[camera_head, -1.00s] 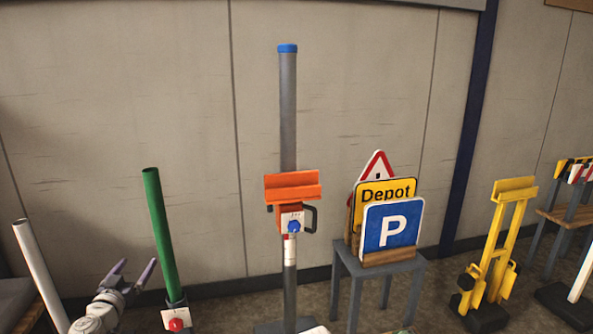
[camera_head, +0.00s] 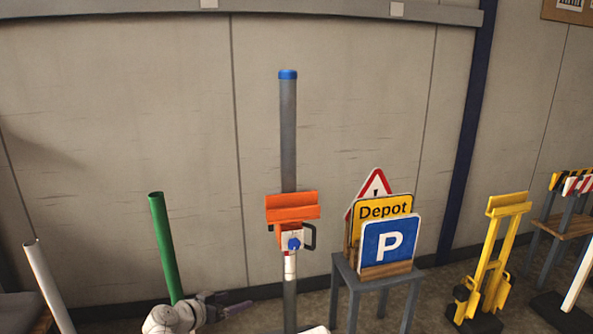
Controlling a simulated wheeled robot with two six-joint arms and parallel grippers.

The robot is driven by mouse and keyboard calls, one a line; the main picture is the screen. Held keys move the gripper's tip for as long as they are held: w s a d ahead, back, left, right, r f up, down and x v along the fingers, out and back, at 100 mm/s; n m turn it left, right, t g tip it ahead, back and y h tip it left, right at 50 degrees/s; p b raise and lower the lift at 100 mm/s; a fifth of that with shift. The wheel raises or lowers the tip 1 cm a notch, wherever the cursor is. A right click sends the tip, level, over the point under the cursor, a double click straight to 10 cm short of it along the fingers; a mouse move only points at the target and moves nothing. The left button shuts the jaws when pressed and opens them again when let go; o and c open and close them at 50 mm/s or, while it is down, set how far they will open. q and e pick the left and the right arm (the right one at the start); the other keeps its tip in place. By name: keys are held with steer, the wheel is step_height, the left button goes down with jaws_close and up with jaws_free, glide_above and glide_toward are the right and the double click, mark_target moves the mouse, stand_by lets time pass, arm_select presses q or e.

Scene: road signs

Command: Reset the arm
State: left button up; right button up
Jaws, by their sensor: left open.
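My left gripper (camera_head: 236,302) shows low in the head view, at the bottom edge left of centre. It is open and its fingers point right, with nothing seen between them. It is in front of the foot of a green pole (camera_head: 164,245) and hides that pole's lower end. To its right stands a grey post (camera_head: 288,135) with a blue cap and an orange bracket (camera_head: 292,207). My right gripper is not in view.
A grey stool (camera_head: 372,284) holds a blue P sign (camera_head: 390,242), a yellow Depot sign (camera_head: 385,207) and a red-edged triangle sign (camera_head: 374,185). A yellow stand (camera_head: 492,260) is at the right. A white pole (camera_head: 48,285) leans at the left.

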arm_select(q)
steer(key=s+d+m+g+y+p, duration=0.1)
steer(key=s+d+g+y+p, duration=0.1)
steer(key=s+d+g+p, duration=0.8)
steer(key=s+r+n+y+p, duration=0.1)
steer(key=s+r+y+p, duration=0.1)
steer(key=s, duration=0.3)
steer(key=s+d+r+g+y+p, duration=0.1)
steer(key=s+y, duration=0.3)
steer(key=s, duration=0.2)
steer(key=shift+s+d+r+n+p, duration=0.15)
steer(key=shift+s+r+n+p, duration=0.1)
steer(key=shift+r+n+p, duration=0.15)
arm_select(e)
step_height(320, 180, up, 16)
arm_select(q)
steer(key=shift+c, duration=0.3)
